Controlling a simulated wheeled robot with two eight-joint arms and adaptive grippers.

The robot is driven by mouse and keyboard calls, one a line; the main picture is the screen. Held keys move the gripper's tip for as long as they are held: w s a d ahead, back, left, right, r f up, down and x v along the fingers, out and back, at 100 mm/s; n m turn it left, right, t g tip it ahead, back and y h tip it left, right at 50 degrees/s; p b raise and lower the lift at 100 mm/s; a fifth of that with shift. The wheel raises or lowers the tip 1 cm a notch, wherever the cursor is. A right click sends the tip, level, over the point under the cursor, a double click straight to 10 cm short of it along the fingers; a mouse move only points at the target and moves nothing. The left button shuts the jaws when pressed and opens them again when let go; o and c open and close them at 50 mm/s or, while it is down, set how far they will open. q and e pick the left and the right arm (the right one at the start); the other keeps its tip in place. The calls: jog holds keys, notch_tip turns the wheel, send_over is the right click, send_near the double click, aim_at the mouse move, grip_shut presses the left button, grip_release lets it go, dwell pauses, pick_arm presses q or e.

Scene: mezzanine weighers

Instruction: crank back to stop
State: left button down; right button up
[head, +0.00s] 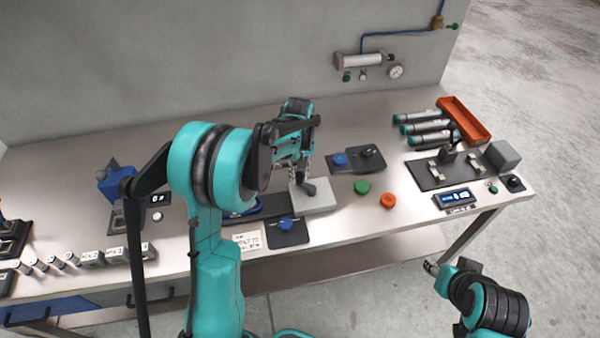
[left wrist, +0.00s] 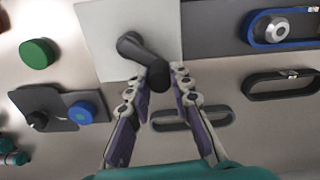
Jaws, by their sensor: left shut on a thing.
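A dark crank (head: 309,188) sits on a pale square plate (head: 322,203) at the middle of the bench. In the left wrist view the crank arm (left wrist: 140,50) runs from its pivot at upper left to a rounded knob at lower right, over the pale plate (left wrist: 105,35). My left gripper (head: 303,174) reaches down to the crank from above. In the left wrist view its fingertips (left wrist: 161,84) are on either side of the crank's knob end, shut on it. My right gripper (head: 434,267) is off the bench's front edge at lower right, its jaws too small to read.
Green (head: 362,187) and orange (head: 388,201) buttons stand right of the plate. A dark panel with a blue knob (head: 287,225) lies in front. Teal cylinders (head: 428,127) and an orange tray (head: 464,120) lie at back right.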

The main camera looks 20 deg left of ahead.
dwell(0.5)
pick_arm(q)
jog(key=c, duration=1.3)
grip_release()
jog(key=shift+c, duration=0.2)
notch_tip(320, 180, up, 12)
jog(key=shift+s, duration=0.15)
